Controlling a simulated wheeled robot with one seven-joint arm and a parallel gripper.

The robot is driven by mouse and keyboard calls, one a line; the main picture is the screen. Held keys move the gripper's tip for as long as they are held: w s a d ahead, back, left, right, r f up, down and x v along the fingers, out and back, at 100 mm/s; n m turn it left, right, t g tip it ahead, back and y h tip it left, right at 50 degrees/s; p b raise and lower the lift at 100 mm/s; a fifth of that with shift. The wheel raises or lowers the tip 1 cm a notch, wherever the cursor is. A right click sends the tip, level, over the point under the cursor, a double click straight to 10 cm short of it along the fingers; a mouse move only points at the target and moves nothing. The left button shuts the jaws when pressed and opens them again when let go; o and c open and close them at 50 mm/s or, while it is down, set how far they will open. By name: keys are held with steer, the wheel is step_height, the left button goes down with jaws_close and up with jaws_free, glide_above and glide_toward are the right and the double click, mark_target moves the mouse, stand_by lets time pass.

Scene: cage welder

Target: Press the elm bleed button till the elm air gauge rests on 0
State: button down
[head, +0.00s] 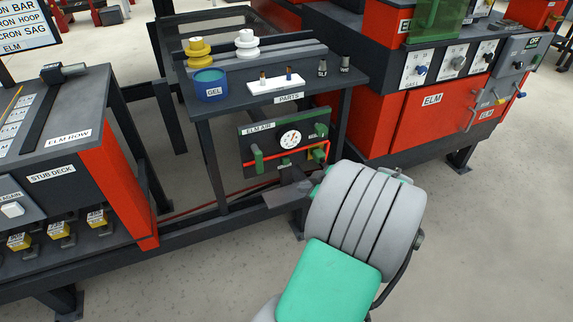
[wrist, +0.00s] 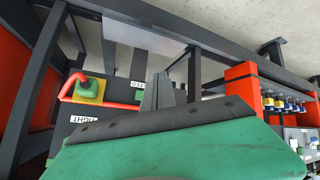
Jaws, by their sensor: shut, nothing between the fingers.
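The elm air panel (head: 247,137) hangs under the parts table in the head view. Its round white elm air gauge (head: 291,138) faces me, but the needle's reading is too small to tell. A green handle (head: 258,158) sits at the panel's lower left, by a red pipe. I cannot pick out the elm bleed button for certain. My gripper (head: 284,196) is just below the panel's lower edge, its fingers shut and empty. In the wrist view the grey fingertips (wrist: 158,92) point toward the panel area; contact cannot be told. A green knob on a yellow plate (wrist: 87,88) shows left of them.
The parts table (head: 225,97) above holds a blue GEL tub (head: 210,84), spools and small parts. Its dark legs and a low rail frame the panel. The stub deck (head: 90,130) stands left and the red elm cabinet (head: 410,118) right. Open floor lies in front.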

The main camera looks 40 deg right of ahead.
mark_target(286, 161)
steer(key=w+d+b, duration=0.2)
steer(key=w, duration=0.6)
steer(key=shift+w+d, duration=0.15)
steer(key=shift+d, duration=0.05)
stand_by(1.8)
steer(key=shift+w+d, duration=0.1)
steer(key=shift+w, duration=0.3)
steer(key=shift+w+d+b, duration=0.15)
steer(key=shift+w+b, duration=0.25)
steer(key=shift+w, duration=0.05)
stand_by(0.5)
steer(key=shift+s+a, duration=0.25)
steer(key=shift+s, duration=0.6)
